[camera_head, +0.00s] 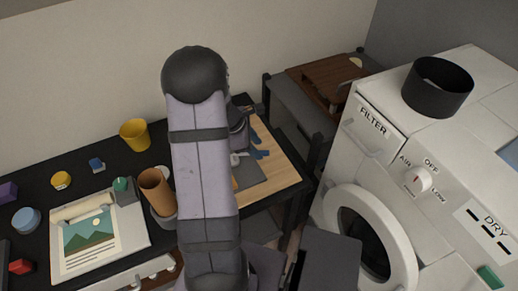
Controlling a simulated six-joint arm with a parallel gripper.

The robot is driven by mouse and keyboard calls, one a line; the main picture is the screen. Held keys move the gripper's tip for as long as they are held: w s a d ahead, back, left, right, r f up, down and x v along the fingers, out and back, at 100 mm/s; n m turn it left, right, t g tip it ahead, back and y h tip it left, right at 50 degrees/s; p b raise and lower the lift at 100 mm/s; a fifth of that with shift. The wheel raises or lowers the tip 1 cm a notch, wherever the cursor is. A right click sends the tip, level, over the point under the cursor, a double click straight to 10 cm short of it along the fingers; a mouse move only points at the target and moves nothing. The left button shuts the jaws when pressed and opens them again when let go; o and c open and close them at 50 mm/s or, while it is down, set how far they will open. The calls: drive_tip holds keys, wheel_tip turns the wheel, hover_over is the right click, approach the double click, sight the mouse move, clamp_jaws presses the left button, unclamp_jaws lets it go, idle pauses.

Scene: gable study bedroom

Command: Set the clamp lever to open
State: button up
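No clamp lever can be made out for certain. A small blue piece (259,154) with a pale grey part (237,158) beside it sits by a dark grey plate (262,177) on the wooden board; it may be the clamp, but it is small and partly covered. My lilac arm rises through the middle and hides much of that area. My gripper (250,109) seems to show only as dark parts just right of the arm, over the board's far end. Its fingers are not clear, so whether it is open or shut cannot be told.
The wooden board (283,170) lies on the black desk's right end. Left of my arm are a brown cup (156,188), yellow cup (135,133), landscape picture (90,242) and small blocks.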

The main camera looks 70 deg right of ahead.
drive_tip(key=shift+x, duration=1.45)
clamp_jaws()
